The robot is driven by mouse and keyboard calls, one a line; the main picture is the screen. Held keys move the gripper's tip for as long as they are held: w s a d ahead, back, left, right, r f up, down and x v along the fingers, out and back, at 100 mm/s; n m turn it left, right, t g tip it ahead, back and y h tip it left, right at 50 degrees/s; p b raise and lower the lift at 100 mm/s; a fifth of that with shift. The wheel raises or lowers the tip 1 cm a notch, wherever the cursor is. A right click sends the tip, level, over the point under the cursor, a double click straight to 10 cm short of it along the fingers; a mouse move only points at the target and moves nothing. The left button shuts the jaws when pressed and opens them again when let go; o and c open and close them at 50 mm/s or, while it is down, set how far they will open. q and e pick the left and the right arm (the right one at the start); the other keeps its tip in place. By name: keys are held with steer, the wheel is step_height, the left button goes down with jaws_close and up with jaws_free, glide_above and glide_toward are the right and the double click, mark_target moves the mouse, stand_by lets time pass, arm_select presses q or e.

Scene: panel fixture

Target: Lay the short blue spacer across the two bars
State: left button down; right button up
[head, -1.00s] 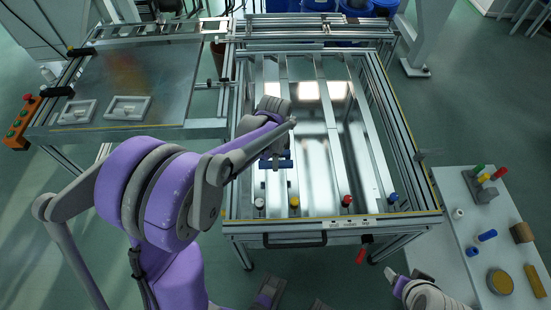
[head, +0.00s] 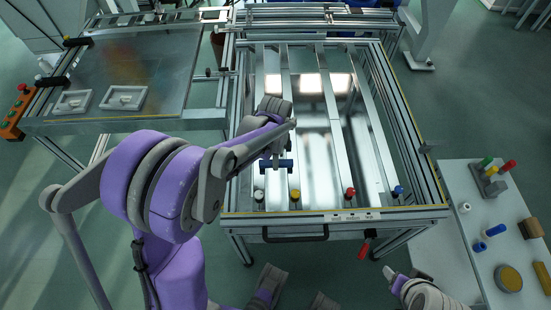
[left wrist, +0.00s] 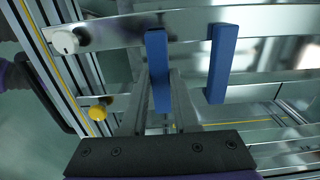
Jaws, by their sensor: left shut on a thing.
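My left gripper (head: 276,158) is shut on a short blue spacer (head: 286,166), held level above the left part of the panel fixture. In the left wrist view the held spacer (left wrist: 159,60) points from the yellow-knobbed bar (left wrist: 262,93) toward the white-knobbed bar (left wrist: 120,30). I cannot tell whether it touches them. A second blue spacer (left wrist: 222,62) appears to the right, spanning the same bars; my arm hides it in the head view. My right gripper (head: 389,272) is at the lower right, over the floor; its jaw state is unclear.
The bars end in white (head: 259,195), yellow (head: 296,195), red (head: 350,193) and blue (head: 398,190) knobs by the front rail. A side table (head: 470,215) at right holds coloured pegs and blocks. A panel with two trays (head: 123,98) stands at left.

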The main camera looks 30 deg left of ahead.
arm_select(q)
steer(key=shift+f+b, duration=0.4)
steer(key=shift+f, duration=0.15)
steer(key=c, duration=0.6)
jaws_free()
step_height(320, 180, up, 11)
steer(key=shift+f+p, duration=0.1)
steer(key=shift+p, duration=0.95)
steer(key=s+d+r+n+t+p, duration=0.1)
steer(key=s+d+r+n+p, duration=0.1)
steer(key=s+r+n+p, duration=0.1)
steer(key=s+d+r+n+t+p, duration=0.2)
steer(key=s+r+n+p, duration=0.1)
steer(key=s, duration=0.4)
steer(key=s+d+r+n+t+p, duration=0.2)
steer(key=s+d+r+n+p, duration=0.1)
steer(key=s+r+n+p, duration=0.1)
steer(key=shift+s+r+n, duration=0.35)
steer(key=shift+s+n, duration=0.3)
steer(key=shift+n, duration=0.15)
